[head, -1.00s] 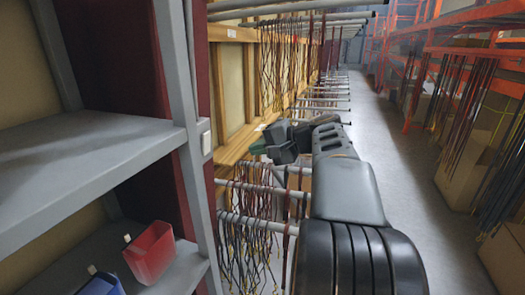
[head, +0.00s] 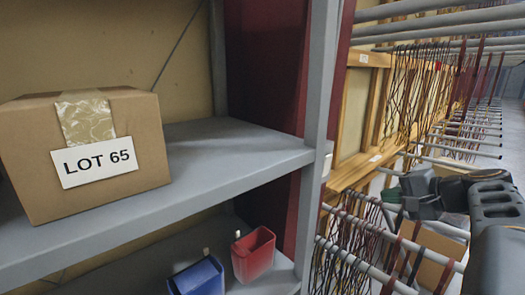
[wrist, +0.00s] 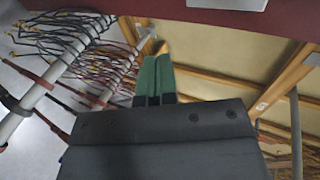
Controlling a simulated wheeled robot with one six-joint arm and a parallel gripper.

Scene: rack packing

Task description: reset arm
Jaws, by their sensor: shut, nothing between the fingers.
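My gripper shows in the wrist view with its two green fingers (wrist: 154,78) side by side, shut and empty. In the head view my folded arm is at the right edge, and the gripper's green fingers (head: 391,195) are partly seen beside the cable racks. No object is held.
A grey shelf (head: 235,150) at left bears a cardboard box (head: 90,155) labelled LOT 65. A blue bin (head: 197,277) and a red bin (head: 254,255) stand on the lower shelf. Rods hung with cables (head: 350,240) stick out near my arm. A floor aisle lies beyond at far right.

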